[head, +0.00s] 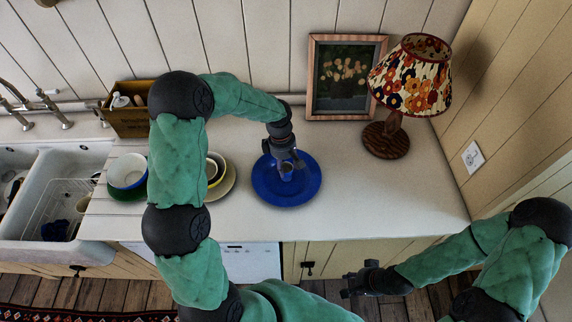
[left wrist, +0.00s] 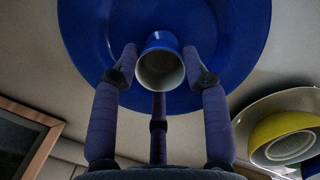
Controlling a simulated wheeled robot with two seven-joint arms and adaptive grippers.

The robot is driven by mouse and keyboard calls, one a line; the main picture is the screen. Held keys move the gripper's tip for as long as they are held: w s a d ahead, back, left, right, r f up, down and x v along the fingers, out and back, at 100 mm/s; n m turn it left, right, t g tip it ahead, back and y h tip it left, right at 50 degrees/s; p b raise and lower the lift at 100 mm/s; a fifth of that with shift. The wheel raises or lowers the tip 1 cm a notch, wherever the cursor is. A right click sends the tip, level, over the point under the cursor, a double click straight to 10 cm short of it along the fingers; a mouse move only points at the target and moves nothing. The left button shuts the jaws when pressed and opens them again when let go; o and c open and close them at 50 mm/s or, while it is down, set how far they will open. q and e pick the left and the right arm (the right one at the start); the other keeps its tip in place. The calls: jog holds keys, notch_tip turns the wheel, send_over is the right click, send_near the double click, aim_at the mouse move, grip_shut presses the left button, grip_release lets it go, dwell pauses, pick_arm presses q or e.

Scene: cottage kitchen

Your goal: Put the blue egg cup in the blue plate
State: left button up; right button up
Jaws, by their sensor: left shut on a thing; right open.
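The blue egg cup (head: 286,171) is between the fingers of my left gripper (head: 287,163), over the blue plate (head: 305,190) on the counter. In the left wrist view the egg cup (left wrist: 161,62) shows its pale open mouth toward the camera, with the fingers (left wrist: 160,70) around it and the blue plate (left wrist: 235,45) behind it. I cannot tell whether the cup's base touches the plate. My right gripper (head: 358,281) is open and empty, low in front of the cabinets, away from the plate.
Stacked bowls and plates (head: 225,180) stand left of the blue plate, partly behind my left arm. A lamp (head: 390,137) and a framed picture (head: 345,78) stand behind. The counter's right part is clear.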

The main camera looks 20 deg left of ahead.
pick_arm(q)
jog(key=shift+f+b, duration=0.3)
jog(key=o, duration=1.3)
jog(key=shift+c, duration=0.2)
jog(key=shift+r+p, duration=0.4)
jog(key=shift+r, duration=0.25)
notch_tip(320, 180, up, 11)
jog(key=a, duration=0.1)
jog(key=shift+a+r+p, duration=0.15)
jog(key=shift+a+p, duration=0.05)
jog(key=shift+p, duration=0.15)
jog(key=shift+w, duration=0.1)
